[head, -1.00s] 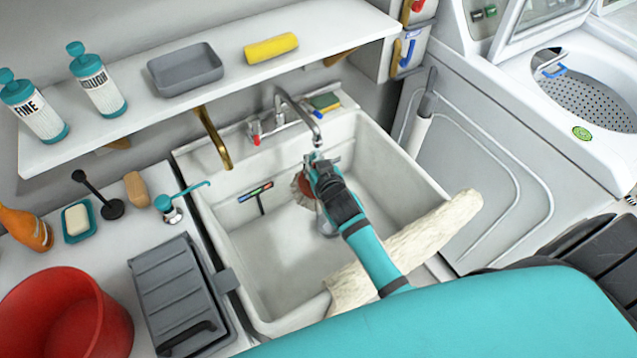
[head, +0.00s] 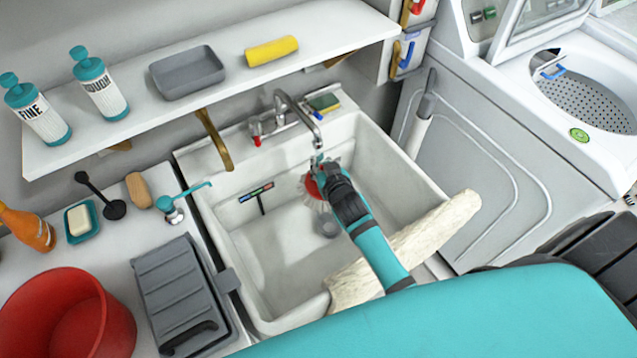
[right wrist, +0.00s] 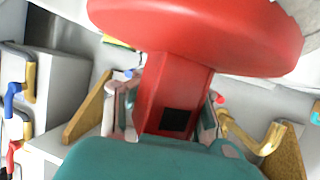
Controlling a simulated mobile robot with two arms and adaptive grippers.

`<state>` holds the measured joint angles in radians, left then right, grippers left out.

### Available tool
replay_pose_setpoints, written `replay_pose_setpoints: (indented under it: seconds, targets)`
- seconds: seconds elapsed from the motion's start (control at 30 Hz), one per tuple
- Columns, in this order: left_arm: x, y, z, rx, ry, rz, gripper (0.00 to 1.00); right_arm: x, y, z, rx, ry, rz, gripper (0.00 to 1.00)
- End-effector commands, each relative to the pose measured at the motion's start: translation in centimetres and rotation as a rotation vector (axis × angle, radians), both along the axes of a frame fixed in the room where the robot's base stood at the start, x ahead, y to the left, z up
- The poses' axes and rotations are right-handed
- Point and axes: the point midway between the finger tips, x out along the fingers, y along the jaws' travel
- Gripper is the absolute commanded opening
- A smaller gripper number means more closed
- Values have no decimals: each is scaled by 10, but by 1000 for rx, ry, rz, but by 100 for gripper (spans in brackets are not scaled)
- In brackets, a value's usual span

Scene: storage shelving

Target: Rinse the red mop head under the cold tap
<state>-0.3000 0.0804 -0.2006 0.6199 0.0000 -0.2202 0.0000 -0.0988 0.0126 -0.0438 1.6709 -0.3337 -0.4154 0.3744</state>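The red mop head (head: 312,187), a red disc with pale strands at its rim, is inside the white sink (head: 280,262), just below the tap spout (head: 316,138). My right gripper (head: 322,172) reaches into the sink and partly covers it. In the right wrist view the mop head (right wrist: 200,30) shows large, its square red stem between the fingers of my right gripper (right wrist: 168,112), which is shut on it. The tap has a red lever (head: 256,139) at left and a blue one (head: 318,114) at right. I cannot make out running water. My left gripper is not in view.
A pale fluffy roll (head: 405,250) lies across the sink's front right rim, close to my right arm. A red bucket (head: 65,315) is at left.

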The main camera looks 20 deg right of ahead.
Motion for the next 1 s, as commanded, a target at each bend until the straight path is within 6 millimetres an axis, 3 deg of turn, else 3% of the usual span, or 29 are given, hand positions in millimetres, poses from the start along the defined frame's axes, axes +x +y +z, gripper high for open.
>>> replay_pose_setpoints:
  seconds: [0.73, 1.0]
  targets:
    - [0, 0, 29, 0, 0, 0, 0, -58, -18, 3, -1, -1, 0, 0]
    - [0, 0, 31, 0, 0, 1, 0, -66, -20, 2, -1, -3, 1, 0]
